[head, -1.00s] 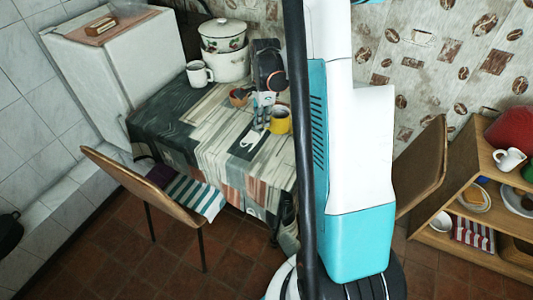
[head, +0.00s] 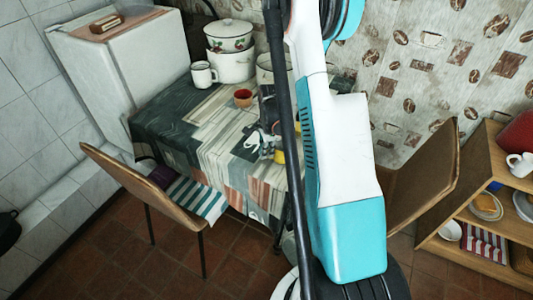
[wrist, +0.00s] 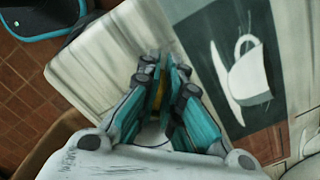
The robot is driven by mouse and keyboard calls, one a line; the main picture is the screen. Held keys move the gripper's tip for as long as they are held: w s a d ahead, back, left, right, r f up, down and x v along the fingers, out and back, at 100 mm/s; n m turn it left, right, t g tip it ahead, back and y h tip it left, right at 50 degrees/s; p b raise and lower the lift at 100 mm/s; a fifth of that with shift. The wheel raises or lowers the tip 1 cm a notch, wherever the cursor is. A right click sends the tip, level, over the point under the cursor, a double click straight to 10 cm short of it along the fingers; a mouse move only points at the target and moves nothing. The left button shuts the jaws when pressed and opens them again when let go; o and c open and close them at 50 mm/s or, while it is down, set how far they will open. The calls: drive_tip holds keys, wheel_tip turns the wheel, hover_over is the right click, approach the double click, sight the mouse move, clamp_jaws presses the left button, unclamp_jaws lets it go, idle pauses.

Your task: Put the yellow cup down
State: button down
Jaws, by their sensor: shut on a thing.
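The yellow cup (head: 280,157) shows as a small patch in the head view, mostly hidden behind my arm. My gripper (head: 268,150) is shut on it over the right front part of the table. In the wrist view a sliver of the yellow cup (wrist: 157,95) shows between the fingers of my gripper (wrist: 163,78). I cannot tell whether the cup touches the tablecloth. The table (head: 212,130) has a patterned cloth with printed cups.
A white mug (head: 203,74), a small red-brown bowl (head: 243,98) and stacked enamel pots (head: 230,66) stand further back on the table. A chair (head: 150,180) is at the left front, another chair (head: 425,185) at the right. Open cloth lies left of my gripper.

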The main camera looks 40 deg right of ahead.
drive_tip(key=c, duration=1.8)
unclamp_jaws()
drive_tip(key=shift+f, duration=0.2)
drive_tip(key=shift+o, duration=0.2)
drive_tip(key=shift+r, duration=0.1)
wheel_tip(320, 180, up, 12)
drive_tip(key=p, duration=0.4)
drive_tip(key=shift+s+d, duration=0.2)
drive_tip(key=shift+s, duration=0.05)
